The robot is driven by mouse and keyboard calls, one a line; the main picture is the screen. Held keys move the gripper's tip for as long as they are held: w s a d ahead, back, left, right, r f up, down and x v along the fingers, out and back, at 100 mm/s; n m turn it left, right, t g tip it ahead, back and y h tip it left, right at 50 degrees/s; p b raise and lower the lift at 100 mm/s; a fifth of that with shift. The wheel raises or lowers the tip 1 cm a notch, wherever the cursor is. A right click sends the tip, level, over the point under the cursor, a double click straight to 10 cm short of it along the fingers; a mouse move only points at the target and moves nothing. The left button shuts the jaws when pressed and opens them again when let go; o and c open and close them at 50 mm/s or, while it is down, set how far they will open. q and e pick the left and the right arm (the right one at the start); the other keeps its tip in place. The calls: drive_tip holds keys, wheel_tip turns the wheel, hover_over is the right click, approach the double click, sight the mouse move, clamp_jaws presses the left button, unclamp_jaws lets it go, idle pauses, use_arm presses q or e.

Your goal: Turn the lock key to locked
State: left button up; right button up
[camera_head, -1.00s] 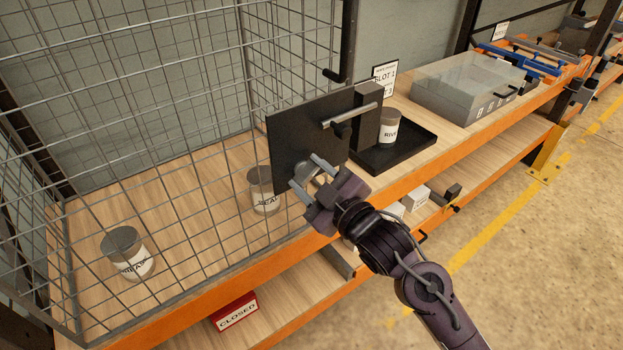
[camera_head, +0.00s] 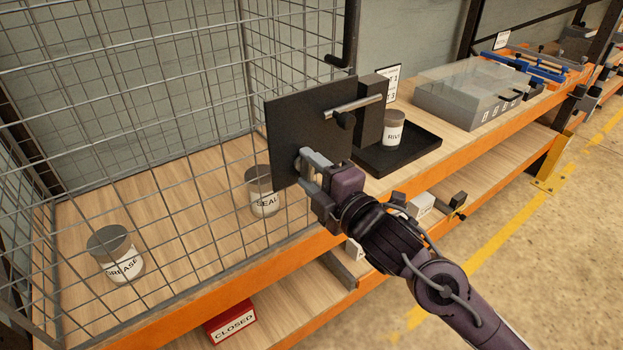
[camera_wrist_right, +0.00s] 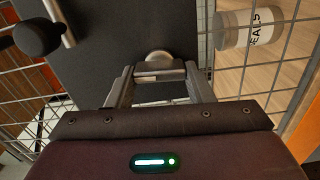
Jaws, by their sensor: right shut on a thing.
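The dark lock plate (camera_head: 290,115) stands upright on the front of the wire cage. The lock key (camera_wrist_right: 159,62), a silver grip with a round boss behind it, sits low on the plate in the wrist view. My right gripper (camera_head: 307,164) is at the lower part of the plate with its fingers against it. In the wrist view the right gripper (camera_wrist_right: 160,74) is shut on the key, one finger on each side. In the head view the fingers hide most of the key. I cannot read any lock marking. My left gripper is not in view.
A silver bar handle (camera_head: 352,106) with a dark knob sticks out above my gripper. Jars (camera_head: 116,254) stand behind the mesh (camera_head: 200,150). Right of the plate are a black tray (camera_head: 412,150) holding a jar (camera_head: 392,131), and a clear-lidded grey box (camera_head: 470,100).

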drive_tip(key=shift+o, duration=0.2)
drive_tip(key=shift+n+b, duration=0.3)
drive_tip(key=shift+n, duration=0.3)
drive_tip(key=o, duration=1)
drive_tip(key=shift+c, duration=0.2)
drive_tip(key=shift+s+d+f, duration=0.15)
drive_tip(key=shift+s+d, duration=0.1)
drive_tip(key=shift+s, duration=0.05)
drive_tip(key=b+v, duration=0.2)
drive_tip(key=v, duration=0.5)
